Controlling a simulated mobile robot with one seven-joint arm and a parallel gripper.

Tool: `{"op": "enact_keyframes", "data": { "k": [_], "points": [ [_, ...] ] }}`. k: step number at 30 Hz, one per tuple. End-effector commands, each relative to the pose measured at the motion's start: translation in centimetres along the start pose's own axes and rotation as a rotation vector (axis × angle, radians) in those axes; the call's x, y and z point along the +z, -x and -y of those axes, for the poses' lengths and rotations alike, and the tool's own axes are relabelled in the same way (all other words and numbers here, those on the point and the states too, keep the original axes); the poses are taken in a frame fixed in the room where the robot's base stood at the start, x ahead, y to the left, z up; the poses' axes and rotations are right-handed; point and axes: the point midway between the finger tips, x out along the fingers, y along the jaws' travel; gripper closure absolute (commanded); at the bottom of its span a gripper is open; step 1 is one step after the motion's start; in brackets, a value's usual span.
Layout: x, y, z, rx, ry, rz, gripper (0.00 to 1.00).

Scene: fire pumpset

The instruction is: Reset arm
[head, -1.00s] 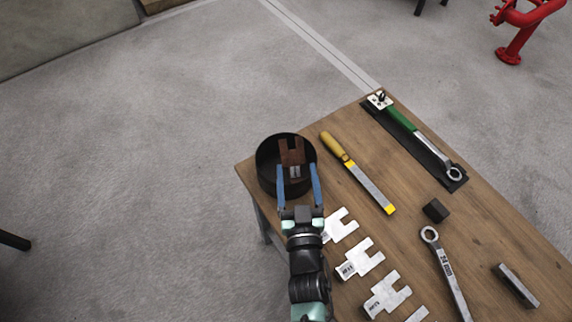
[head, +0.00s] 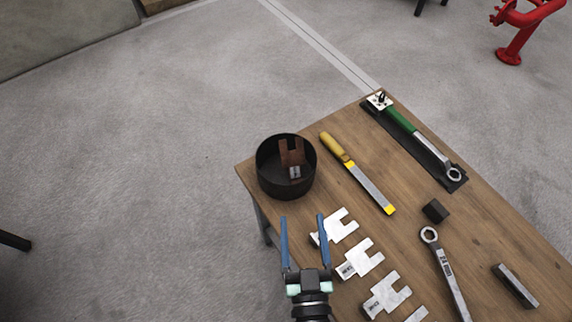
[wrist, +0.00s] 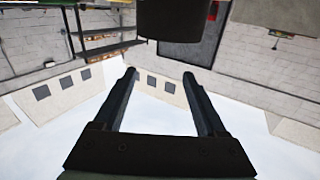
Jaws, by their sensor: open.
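My gripper (head: 303,222) is open, with its two blue fingers apart and nothing between them. In the head view it is at the table's near left edge, below the black round bin and left of the silver slotted plates. In the wrist view the open fingers (wrist: 160,80) also show empty. The black bin (head: 272,188) stands on the table's left corner. A rusty brown slotted plate (head: 291,152) leans inside it.
The wooden table (head: 340,106) also holds several silver slotted plates (head: 362,260), a yellow-handled file (head: 370,186), a dark block (head: 435,211), a wrench (head: 446,274), a grey bar (head: 516,286) and a green-handled tool (head: 402,119) on a black mat. Open floor (head: 130,180) lies left.

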Motion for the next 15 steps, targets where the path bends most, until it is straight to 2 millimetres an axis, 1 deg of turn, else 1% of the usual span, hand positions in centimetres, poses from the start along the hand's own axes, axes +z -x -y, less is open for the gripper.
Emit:
{"op": "enact_keyframes", "data": {
  "k": [1,5,15],
  "points": [
    [0.05,0.63,-0.02,0.0,0.0,0.002,0.26],
    [0.0,1.37,-0.01,0.0,-0.001,0.0,0.26],
    [-0.02,1.49,0.0,0.0,0.0,-0.001,0.26]
  ]
}}
